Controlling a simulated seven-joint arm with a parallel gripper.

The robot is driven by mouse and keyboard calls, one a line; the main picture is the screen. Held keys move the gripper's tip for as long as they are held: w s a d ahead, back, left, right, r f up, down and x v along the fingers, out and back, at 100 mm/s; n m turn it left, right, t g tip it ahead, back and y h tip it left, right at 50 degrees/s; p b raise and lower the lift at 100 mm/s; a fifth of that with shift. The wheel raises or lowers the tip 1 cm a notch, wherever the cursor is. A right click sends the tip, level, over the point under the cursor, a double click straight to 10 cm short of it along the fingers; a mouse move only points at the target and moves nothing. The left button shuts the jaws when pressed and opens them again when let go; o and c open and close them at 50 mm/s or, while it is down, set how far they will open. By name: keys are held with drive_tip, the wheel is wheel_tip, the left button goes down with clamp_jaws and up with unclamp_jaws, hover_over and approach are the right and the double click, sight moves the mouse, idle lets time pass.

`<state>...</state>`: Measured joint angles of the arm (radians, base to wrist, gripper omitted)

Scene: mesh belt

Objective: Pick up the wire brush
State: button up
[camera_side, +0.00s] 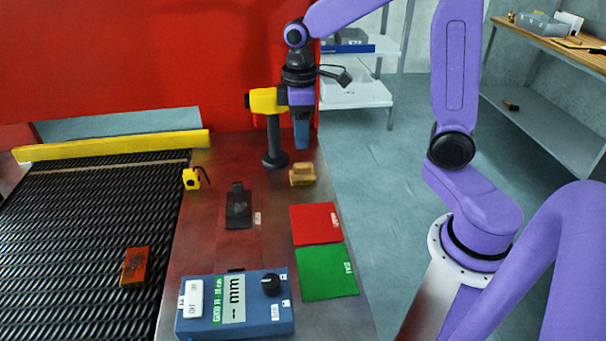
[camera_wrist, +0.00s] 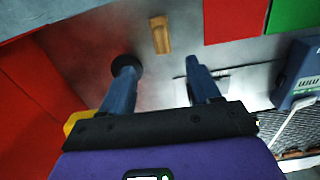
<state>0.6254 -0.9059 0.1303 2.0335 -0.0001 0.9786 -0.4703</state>
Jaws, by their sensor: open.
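The wire brush appears to be the small tan, wood-coloured block (camera_side: 302,174) on the metal table in the side view. It also shows as a narrow tan bar at the top middle of the wrist view (camera_wrist: 160,34). Its bristles cannot be made out. My gripper (camera_side: 302,146) points down above the table, behind the brush in the side view and apart from it. In the wrist view my open, empty gripper (camera_wrist: 160,64) has its two blue fingers spread wide, with the brush beyond the tips and between their lines.
A dark post with a yellow head (camera_side: 272,140) stands close left of my gripper. A red mat (camera_side: 316,223), green mat (camera_side: 327,273), dark plate (camera_side: 239,208) and blue control box (camera_side: 236,312) lie nearer. A rusty block (camera_side: 135,266) lies on the mesh belt (camera_side: 80,240).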

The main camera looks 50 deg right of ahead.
sight(303, 164)
wheel_tip(303, 164, down, 6)
drive_tip(key=shift+f, duration=0.1)
drive_tip(key=shift+s+f, duration=0.15)
drive_tip(key=shift+f, duration=1.2)
drive_tip(key=shift+s+f, duration=0.15)
drive_tip(key=shift+f, duration=1.2)
clamp_jaws()
drive_tip(key=shift+r, duration=0.2)
